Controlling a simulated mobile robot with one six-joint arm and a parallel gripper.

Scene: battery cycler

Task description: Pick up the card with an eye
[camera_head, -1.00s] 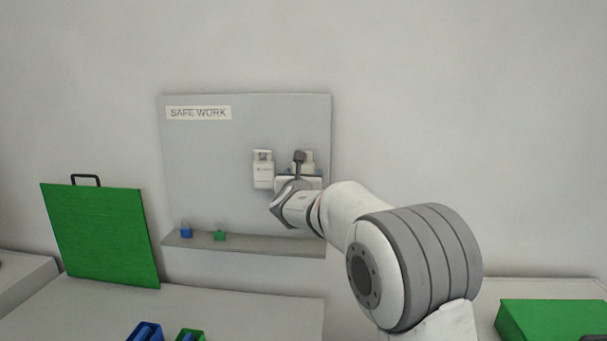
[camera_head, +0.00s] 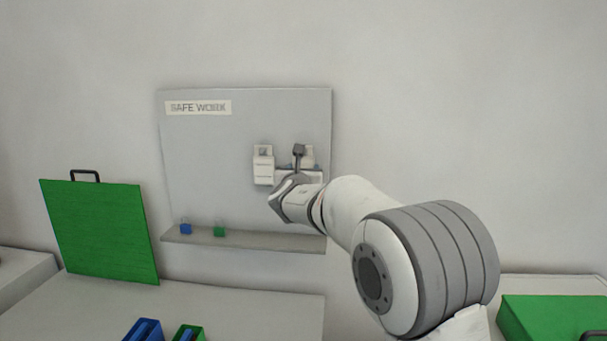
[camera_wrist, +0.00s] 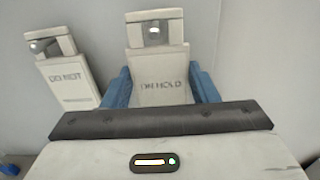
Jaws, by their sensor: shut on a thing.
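Two pale cards, each with a hole in its top tab, hang on the grey board (camera_head: 205,150). My gripper (camera_wrist: 161,86) is shut on this card, with a blue finger against each side edge. In the head view my gripper (camera_head: 299,176) covers the lower part of this card. The left card (camera_wrist: 72,78) begins "DO NOT" and hangs just left of my gripper; it also shows in the head view (camera_head: 263,169). The lower lettering is unclear.
A ledge (camera_head: 270,243) runs along the board's foot, holding a blue padlock (camera_head: 186,229) and a green padlock (camera_head: 219,231). A green panel with a handle (camera_head: 98,232) stands left. Blue and green bins (camera_head: 145,331) sit in front. A green box (camera_head: 550,318) lies right.

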